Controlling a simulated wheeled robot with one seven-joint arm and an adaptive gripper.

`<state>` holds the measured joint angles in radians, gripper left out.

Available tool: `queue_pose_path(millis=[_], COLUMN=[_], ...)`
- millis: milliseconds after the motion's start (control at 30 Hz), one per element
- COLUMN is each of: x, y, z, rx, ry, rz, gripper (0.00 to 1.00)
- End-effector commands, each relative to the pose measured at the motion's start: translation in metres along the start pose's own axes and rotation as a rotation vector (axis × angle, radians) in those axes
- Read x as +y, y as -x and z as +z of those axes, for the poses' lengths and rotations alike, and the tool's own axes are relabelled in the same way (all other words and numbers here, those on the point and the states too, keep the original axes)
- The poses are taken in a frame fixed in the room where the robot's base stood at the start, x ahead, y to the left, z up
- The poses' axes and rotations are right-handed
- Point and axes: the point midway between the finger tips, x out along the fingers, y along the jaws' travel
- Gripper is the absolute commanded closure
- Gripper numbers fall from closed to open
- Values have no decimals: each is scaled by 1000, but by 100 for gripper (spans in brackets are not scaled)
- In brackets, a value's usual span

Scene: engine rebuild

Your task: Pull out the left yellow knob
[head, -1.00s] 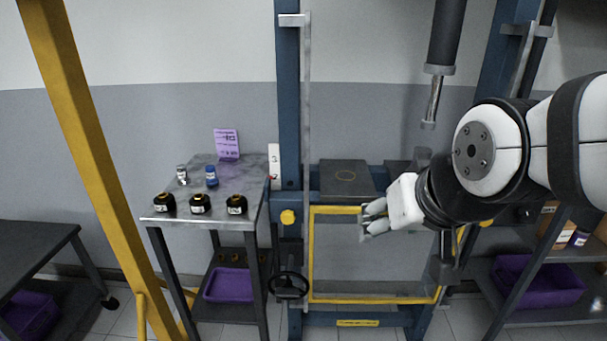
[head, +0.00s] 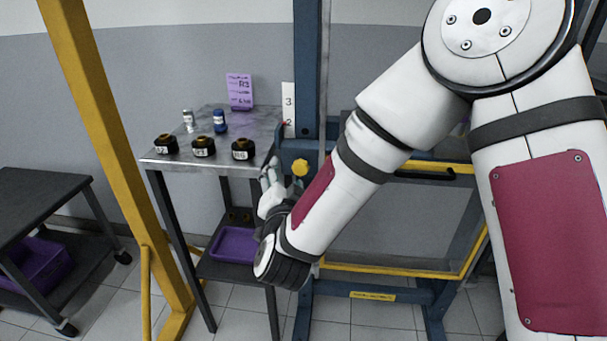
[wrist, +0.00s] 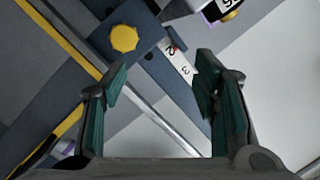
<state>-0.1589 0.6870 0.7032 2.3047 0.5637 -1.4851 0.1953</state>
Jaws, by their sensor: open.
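The left yellow knob (head: 300,167) sits on the blue press frame's left post (head: 306,80), low beside the small steel table. In the wrist view the yellow knob (wrist: 124,39) lies ahead, just beyond the left fingertip, and is not between the fingers. My gripper (head: 269,172) is open and empty, just left of the knob in the head view. In the wrist view my gripper (wrist: 163,70) shows both fingers spread apart, with the frame behind them. My arm hides much of the frame's right side, and I cannot make out the right knob.
The steel table (head: 255,118) stands close left of the gripper, with several black jars and a blue-capped bottle (head: 220,121) on top. A numbered white strip (head: 288,110) is above the knob. A yellow post (head: 110,150) stands further left.

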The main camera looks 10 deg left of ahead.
Motion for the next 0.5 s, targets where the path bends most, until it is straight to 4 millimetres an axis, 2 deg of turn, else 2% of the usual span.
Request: queue_pose_path(millis=[33, 200, 367, 500], x=[12, 32, 40, 42], y=[-1, 7, 11, 4], z=[17, 34, 38, 36], rx=[27, 136, 185, 194], ry=[-25, -79, -96, -97], rz=[18, 64, 86, 89], gripper=[45, 45, 45, 45])
